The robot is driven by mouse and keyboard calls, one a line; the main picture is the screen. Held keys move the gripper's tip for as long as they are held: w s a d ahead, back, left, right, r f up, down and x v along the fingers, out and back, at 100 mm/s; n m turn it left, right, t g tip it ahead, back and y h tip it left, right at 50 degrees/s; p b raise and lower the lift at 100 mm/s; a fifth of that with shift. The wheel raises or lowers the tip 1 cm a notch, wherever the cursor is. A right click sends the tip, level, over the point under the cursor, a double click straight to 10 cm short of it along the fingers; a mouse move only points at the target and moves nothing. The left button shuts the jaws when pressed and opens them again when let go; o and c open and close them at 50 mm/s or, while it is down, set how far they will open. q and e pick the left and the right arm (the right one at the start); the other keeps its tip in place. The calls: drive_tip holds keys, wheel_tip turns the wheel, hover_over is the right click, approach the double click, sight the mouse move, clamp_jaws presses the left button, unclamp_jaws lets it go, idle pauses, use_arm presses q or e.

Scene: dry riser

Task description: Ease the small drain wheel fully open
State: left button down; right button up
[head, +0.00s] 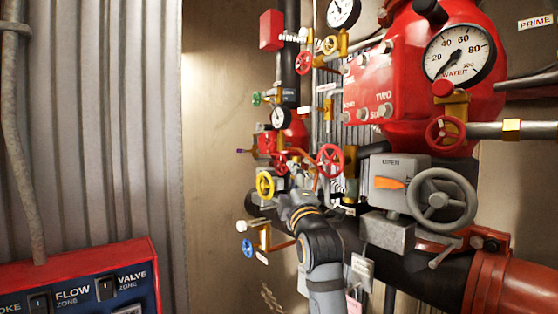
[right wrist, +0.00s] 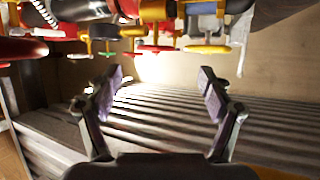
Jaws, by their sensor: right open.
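Several small handwheels sit on the riser pipework in the head view: a yellow wheel (head: 265,185), a blue wheel (head: 248,248) low on the left, a red wheel (head: 330,160) and a green wheel (head: 256,99). I cannot tell from any readable label which is the drain wheel. My right arm reaches up from below, and its gripper (head: 292,184) is near the yellow wheel, partly lost among the pipes. In the right wrist view the right gripper (right wrist: 160,83) is open, with nothing between its fingers. Wheels and pipes show along the top edge there. My left gripper is out of view.
A large grey handwheel (head: 442,200) and grey box with an orange pointer stand right of my arm. A red housing with a water gauge (head: 459,54) is above. A red-edged switch panel (head: 85,280) is lower left. Bare wall (head: 218,130) lies left of the pipework.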

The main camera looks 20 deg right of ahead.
sight(282, 167)
drive_tip(key=w+r+p, duration=0.2)
drive_tip(key=shift+w+d+r+p, duration=0.1)
drive_tip(key=shift+w+r+p, duration=0.25)
drive_tip(key=shift+w, duration=0.05)
drive_tip(key=x, duration=0.1)
drive_tip(key=p+x, duration=0.1)
drive_tip(key=x, duration=0.1)
drive_tip(key=p+x, duration=0.1)
drive_tip(key=x, duration=0.1)
drive_tip(key=shift+w+f, duration=0.25)
drive_tip(key=shift+f, duration=0.15)
drive_tip(key=shift+w+r, duration=0.15)
drive_tip(key=shift+w, duration=0.25)
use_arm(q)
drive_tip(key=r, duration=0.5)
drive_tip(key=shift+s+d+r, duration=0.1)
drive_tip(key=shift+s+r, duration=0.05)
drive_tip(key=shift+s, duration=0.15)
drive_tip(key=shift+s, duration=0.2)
